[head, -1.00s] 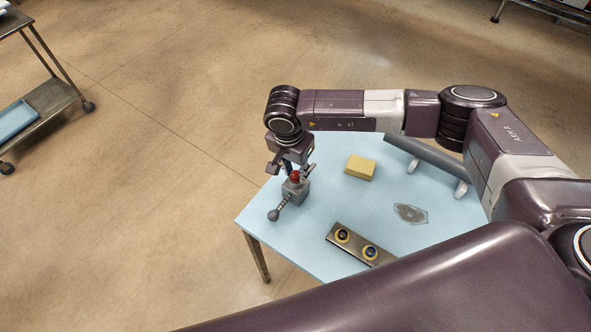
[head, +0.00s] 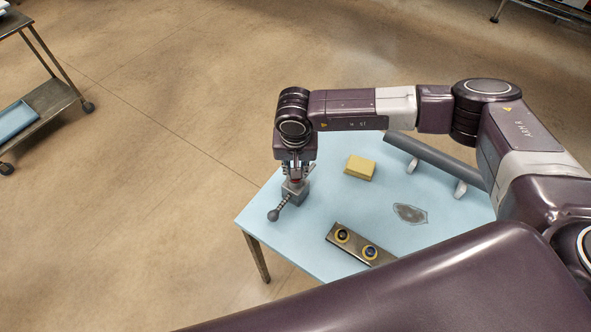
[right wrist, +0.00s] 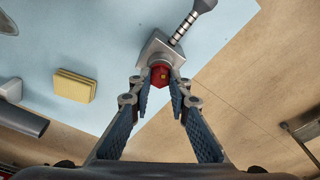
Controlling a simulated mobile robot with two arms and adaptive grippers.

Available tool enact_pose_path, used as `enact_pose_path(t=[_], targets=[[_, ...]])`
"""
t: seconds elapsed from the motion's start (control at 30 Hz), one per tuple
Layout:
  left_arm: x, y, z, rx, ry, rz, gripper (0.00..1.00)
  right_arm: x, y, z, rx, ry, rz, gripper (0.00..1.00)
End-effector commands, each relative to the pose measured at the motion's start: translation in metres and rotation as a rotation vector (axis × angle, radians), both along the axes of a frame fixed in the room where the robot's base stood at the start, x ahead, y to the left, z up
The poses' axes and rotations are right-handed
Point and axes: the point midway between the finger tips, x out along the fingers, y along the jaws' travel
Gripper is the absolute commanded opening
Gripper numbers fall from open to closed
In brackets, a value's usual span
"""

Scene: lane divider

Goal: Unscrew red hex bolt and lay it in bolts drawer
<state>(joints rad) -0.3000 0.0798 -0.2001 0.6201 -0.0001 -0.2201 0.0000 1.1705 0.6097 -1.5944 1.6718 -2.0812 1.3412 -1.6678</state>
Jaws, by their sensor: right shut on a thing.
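The red hex bolt (right wrist: 160,76) stands in a grey metal block (right wrist: 157,50) with a ball-ended lever, near the left corner of the light blue table (head: 330,215). My right gripper (right wrist: 162,90) points down from above and is shut on the bolt's head. In the head view the gripper (head: 296,179) hides most of the bolt, and the block (head: 294,193) shows just below the fingers. The bolt's threads are hidden. I see no drawer that I can tell is the bolts drawer. My left gripper is not in view.
A yellow sponge-like block (head: 360,168), a grey patch (head: 410,213), a metal plate with two yellow-ringed holes (head: 355,244) and a grey bar on light supports (head: 432,162) are on the table. A cart (head: 45,100) with a blue tray stands far left on open floor.

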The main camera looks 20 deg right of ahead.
Motion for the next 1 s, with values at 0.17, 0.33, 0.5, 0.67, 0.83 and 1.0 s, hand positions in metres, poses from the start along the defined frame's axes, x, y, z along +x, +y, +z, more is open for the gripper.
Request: enact_pose_path(t=[0.17,0.33,0.5,0.67,0.83,1.0], targets=[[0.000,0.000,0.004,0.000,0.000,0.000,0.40,0.000,0.000,0.008,0.000,0.000,-0.001,0.03],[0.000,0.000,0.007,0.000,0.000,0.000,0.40,0.000,0.000,0.015,0.000,0.000,-0.002,0.03],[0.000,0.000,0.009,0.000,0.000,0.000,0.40,0.000,0.000,0.022,0.000,-0.001,-0.003,0.03],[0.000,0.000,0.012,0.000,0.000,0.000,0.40,0.001,0.000,0.029,0.001,-0.001,-0.004,0.03],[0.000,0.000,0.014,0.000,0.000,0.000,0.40,0.001,0.000,0.036,0.001,-0.001,-0.004,0.03],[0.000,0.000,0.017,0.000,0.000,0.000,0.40,0.001,0.000,0.042,0.000,-0.001,-0.003,0.03]])
